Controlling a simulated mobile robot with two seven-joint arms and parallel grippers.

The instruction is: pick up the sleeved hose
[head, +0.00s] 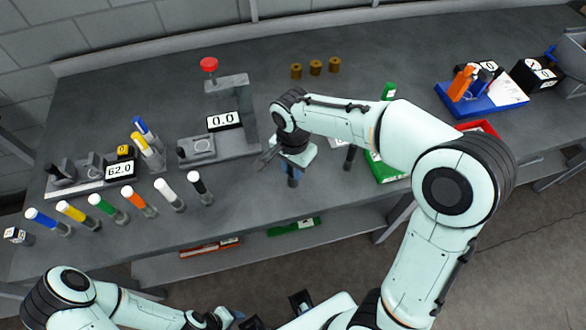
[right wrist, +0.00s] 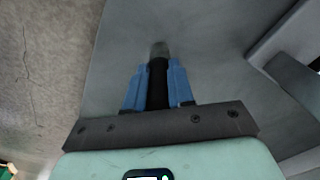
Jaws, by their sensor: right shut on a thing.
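My right gripper (head: 292,178) points down near the front edge of the bench, right of the row of hoses. In the right wrist view its blue fingers (right wrist: 157,88) are shut on a dark hose (right wrist: 158,76) with a black sleeve and a grey end past the fingertips. In the head view the gripper mostly hides this hose. Several other hoses stand upright along the front, with blue, yellow, green, orange, white (head: 168,194) and black (head: 199,186) sleeves. My left gripper (head: 228,316) is low at the bottom edge, too small and cut off to read.
A press with a red knob (head: 209,65) and a display reading 0.0 (head: 224,120) stands left of my right gripper. A gauge block reading 62.0 (head: 120,169) is further left. Brass pieces (head: 315,67) stand behind. A green tray (head: 384,169) and a blue tray (head: 484,101) are right.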

